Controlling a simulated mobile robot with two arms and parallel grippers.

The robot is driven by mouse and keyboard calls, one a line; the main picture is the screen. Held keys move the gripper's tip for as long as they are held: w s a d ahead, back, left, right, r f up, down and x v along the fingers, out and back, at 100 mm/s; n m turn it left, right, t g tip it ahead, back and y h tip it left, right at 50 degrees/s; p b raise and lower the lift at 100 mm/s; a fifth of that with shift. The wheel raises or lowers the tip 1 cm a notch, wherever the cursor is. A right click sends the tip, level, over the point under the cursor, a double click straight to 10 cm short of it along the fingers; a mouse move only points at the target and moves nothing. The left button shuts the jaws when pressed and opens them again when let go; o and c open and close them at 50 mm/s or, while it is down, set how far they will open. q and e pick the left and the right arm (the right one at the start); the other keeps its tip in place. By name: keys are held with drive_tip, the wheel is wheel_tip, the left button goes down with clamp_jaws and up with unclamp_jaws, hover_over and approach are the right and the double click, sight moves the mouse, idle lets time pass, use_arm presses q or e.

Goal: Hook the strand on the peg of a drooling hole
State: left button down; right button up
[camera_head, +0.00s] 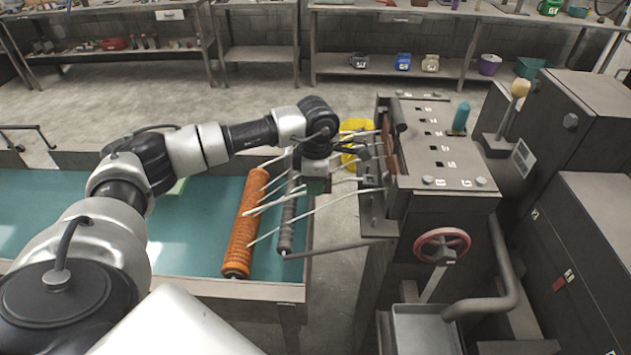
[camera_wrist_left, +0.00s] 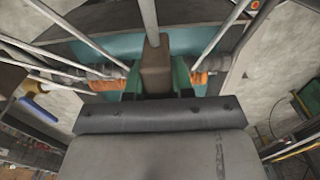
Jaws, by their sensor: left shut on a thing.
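Several pale strands run from the face of the machine (camera_head: 445,180) toward the roller area. One pale strand (camera_head: 275,203) reaches the orange roller (camera_head: 243,222); a grey roller (camera_head: 288,220) lies beside it. My left gripper (camera_head: 317,187) is over the grey roller, in front of the machine. In the left wrist view its green fingers (camera_wrist_left: 157,82) are closed around a brown block (camera_wrist_left: 155,62), with a strand (camera_wrist_left: 149,18) rising from its top. The block's lower end is hidden. The pegs and holes on the machine face are too small to tell apart. My right gripper is not in view.
A teal basin (camera_head: 190,262) with a metal rim lies under the rollers. A red handwheel (camera_head: 442,245) and a tray (camera_head: 425,328) are at the machine's front. A yellow object (camera_head: 352,158) is behind the strands. Open floor lies beyond.

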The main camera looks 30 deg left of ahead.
use_arm(q)
drive_tip(key=shift+f+b, duration=0.85)
drive_tip(key=shift+f, duration=0.15)
idle(0.6)
drive_tip(key=c, duration=0.9)
unclamp_jaws()
wheel_tip(320, 180, up, 10)
drive_tip(key=b, duration=0.2)
drive_tip(key=shift+w+b, duration=0.1)
drive_tip(key=shift+b, duration=0.3)
drive_tip(key=shift+r, duration=0.45)
